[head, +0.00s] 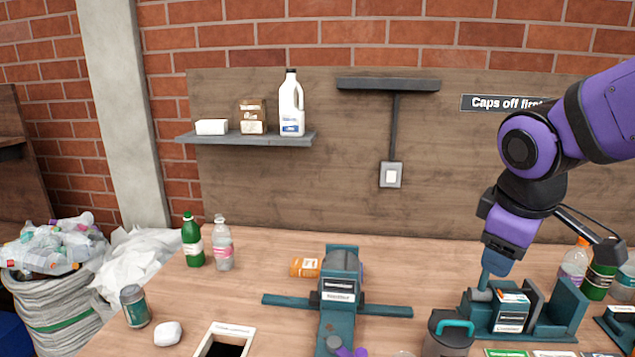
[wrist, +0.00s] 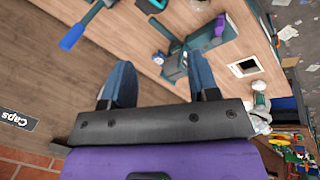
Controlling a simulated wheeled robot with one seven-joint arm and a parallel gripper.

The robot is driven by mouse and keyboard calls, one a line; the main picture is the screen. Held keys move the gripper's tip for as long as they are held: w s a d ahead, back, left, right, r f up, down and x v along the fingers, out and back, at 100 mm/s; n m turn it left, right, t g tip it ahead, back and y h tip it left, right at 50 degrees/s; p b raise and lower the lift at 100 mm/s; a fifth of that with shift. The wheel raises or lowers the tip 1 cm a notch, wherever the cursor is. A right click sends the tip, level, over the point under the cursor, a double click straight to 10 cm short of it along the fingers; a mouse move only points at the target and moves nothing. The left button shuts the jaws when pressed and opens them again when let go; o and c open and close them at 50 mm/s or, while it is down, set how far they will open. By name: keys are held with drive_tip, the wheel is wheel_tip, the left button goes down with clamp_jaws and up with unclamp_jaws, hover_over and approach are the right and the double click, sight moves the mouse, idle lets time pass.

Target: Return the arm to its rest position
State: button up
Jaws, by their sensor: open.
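My purple arm (head: 610,110) reaches in from the right edge of the head view and bends down over the right side of the bench. My gripper (head: 497,265) points down, close to a teal fixture (head: 560,318); I cannot tell from the head view whether they touch.
A teal station (head: 338,300) stands mid-bench, with an orange bottle (head: 305,267) beside it. Green (head: 193,240) and clear (head: 223,245) bottles stand left, several more bottles right. A grey lidded container (head: 447,338) is in front. A shelf (head: 245,138) hangs behind.

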drive_tip(key=s+d+r+m+t, duration=0.1)
drive_tip(key=s+d+r+m, duration=0.1)
drive_tip(key=s+m, duration=0.2)
drive_tip(key=s+d+r+m+y, duration=0.1)
drive_tip(key=s+r+m, duration=0.2)
drive_tip(key=s, duration=0.3)
drive_tip(key=shift+d+m+t+y, duration=0.3)
drive_tip(key=shift+d+m+t, duration=0.1)
drive_tip(key=shift+m, duration=0.3)
drive_tip(key=shift+w+a, duration=0.1)
drive_tip(key=shift+w, duration=0.05)
